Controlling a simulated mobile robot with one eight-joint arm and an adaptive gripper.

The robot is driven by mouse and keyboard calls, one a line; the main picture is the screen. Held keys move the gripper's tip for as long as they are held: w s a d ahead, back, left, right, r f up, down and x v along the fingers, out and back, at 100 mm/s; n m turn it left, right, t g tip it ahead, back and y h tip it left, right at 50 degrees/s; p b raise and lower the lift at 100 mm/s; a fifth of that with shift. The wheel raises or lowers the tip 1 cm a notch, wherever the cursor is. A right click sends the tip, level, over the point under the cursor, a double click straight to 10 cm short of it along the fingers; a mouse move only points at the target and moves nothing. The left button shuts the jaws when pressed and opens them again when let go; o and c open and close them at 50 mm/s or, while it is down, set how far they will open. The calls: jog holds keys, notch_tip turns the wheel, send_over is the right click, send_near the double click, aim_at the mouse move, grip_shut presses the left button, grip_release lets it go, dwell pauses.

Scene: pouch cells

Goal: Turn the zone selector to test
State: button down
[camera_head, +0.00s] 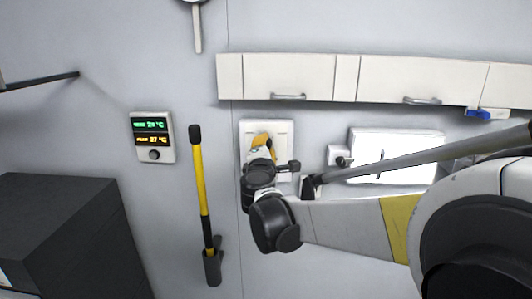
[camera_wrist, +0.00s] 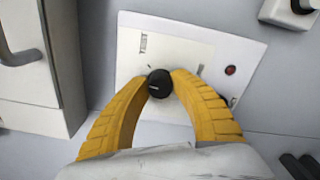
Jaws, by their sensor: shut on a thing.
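The zone selector is a black round knob (camera_wrist: 159,83) on a white wall plate (camera_wrist: 135,65). The word TEST is printed on the plate near the knob in the wrist view. My gripper (camera_wrist: 160,82) has its yellow fingers closed around the knob, one on each side. A faint mark on the knob's face is too small to read for its direction. In the head view my gripper (camera_head: 262,141) covers the knob, and the plate (camera_head: 284,128) shows around it.
A red light (camera_wrist: 231,70) sits on the same plate. White cabinets (camera_head: 310,78) run above it. A temperature display (camera_head: 153,137) and a yellow-handled tool (camera_head: 201,180) are on the wall to the left. A small switch box (camera_head: 335,153) is to the right.

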jog(key=m+b, duration=0.1)
jog(key=m, duration=0.2)
jog(key=shift+f+m+b, duration=0.15)
jog(key=shift+m+b, duration=0.95)
jog(key=shift+m, duration=1.3)
jog(key=c, duration=1.1)
grip_release()
jog(key=shift+o, duration=0.2)
jog(key=s, duration=1.2)
jog(key=shift+a, duration=0.2)
